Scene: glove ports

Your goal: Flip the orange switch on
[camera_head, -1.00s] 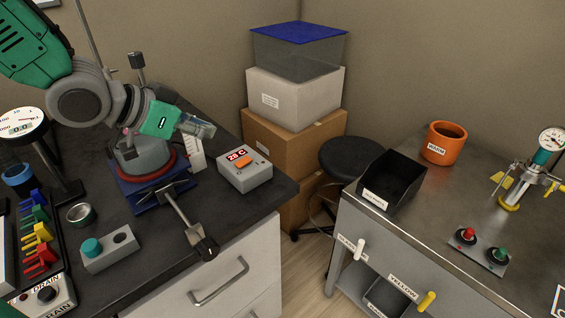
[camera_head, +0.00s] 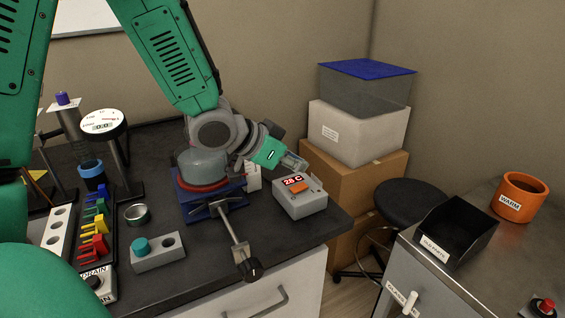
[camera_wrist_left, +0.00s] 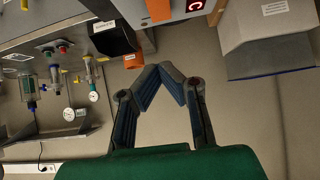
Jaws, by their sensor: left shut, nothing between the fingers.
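The orange switch (camera_head: 298,187) sits on top of a grey box (camera_head: 301,206) with a red display reading 28 C, near the right edge of the dark bench. Which way the switch is tipped is too small to tell. My left gripper (camera_head: 294,163) is just behind and above the box, with its fingers shut and empty. In the left wrist view, the fingertips (camera_wrist_left: 161,70) meet, and the orange switch (camera_wrist_left: 158,9) shows beyond them at the top edge, apart from them in the picture. My right gripper is not in view.
A lab jack (camera_head: 206,211) with a grey heating bowl (camera_head: 203,166) stands left of the box. Behind are stacked boxes (camera_head: 354,134) and a stool (camera_head: 410,203). A black tray (camera_head: 455,232) and an orange pot (camera_head: 520,197) are on the right-hand metal table.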

